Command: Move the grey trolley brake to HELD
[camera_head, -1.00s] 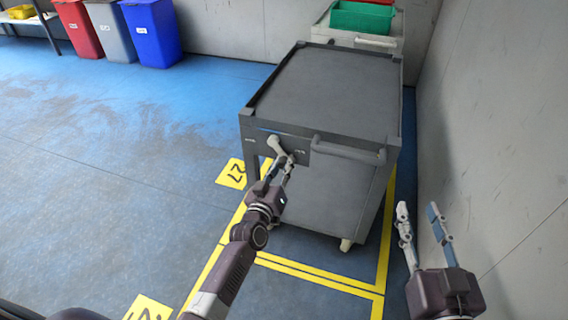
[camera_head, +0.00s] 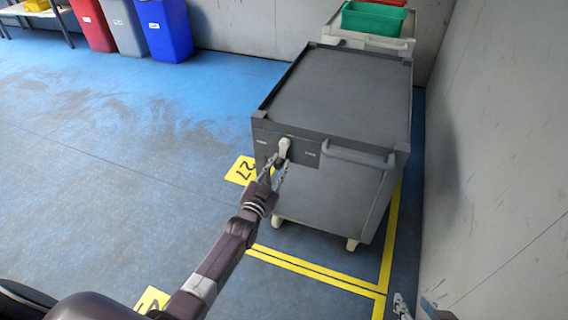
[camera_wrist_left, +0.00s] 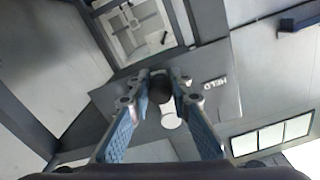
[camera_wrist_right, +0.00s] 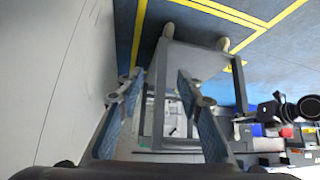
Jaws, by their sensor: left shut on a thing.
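The grey trolley (camera_head: 345,95) stands by the wall. On its front panel is the brake lever (camera_head: 284,146), a pale handle standing about upright between a small label at the left and the HELD label (camera_head: 310,155) at the right. The HELD label also shows in the left wrist view (camera_wrist_left: 215,84). My left gripper (camera_head: 275,168) is at the lever's lower end. In the left wrist view its fingers close on the lever's dark knob (camera_wrist_left: 159,92), with the pale part (camera_wrist_left: 170,118) beside it. My right gripper (camera_wrist_right: 155,92) is open and empty, mostly out of the head view.
The trolley's push handle (camera_head: 358,154) is right of the lever. A pale trolley with a green crate (camera_head: 372,18) stands behind. Red, grey and blue bins (camera_head: 164,28) stand at the far left. The wall (camera_head: 490,150) is close on the right; the blue floor at left is clear.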

